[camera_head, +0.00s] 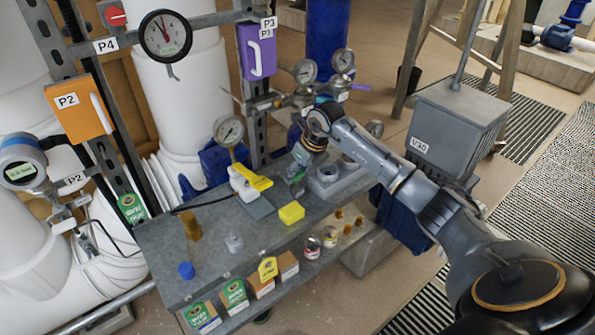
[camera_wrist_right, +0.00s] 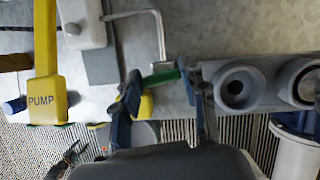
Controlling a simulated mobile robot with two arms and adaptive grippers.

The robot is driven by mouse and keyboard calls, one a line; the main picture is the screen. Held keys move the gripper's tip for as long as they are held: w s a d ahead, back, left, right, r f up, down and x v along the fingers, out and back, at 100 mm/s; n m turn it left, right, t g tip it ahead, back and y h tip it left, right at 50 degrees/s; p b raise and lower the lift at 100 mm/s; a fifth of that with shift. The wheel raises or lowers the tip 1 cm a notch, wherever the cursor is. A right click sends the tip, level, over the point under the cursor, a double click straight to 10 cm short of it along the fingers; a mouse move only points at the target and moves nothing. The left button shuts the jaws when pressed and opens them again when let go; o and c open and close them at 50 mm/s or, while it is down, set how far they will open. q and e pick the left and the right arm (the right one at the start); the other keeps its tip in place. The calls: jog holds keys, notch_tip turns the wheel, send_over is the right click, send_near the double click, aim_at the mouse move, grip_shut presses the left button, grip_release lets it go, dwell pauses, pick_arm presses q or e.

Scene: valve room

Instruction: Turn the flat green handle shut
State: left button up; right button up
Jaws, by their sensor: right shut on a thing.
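The flat green handle (camera_wrist_right: 162,78) shows in the right wrist view as a short green bar between my right gripper's fingers. My right gripper (camera_wrist_right: 167,92) is shut on it, with one dark finger at each end of the bar. In the head view my right arm comes in from the right, and the gripper (camera_head: 297,178) is low over the grey bench, left of a grey block with round openings (camera_head: 326,176). The gripper hides most of the handle there. My left gripper is not in view.
A white and yellow pump tool (camera_head: 250,182) and a yellow block (camera_head: 292,212) are close to the gripper on the bench (camera_head: 215,257). Gauges and pipework (camera_head: 305,72) stand behind. Small jars line the front.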

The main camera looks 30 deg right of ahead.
jog(key=shift+m+h, duration=0.4)
jog(key=shift+m, duration=0.7)
jog(key=o, duration=1.1)
jog(key=shift+o, duration=0.2)
jog(key=shift+r, duration=0.1)
jog(key=v, duration=1.2)
jog(key=shift+s, duration=0.2)
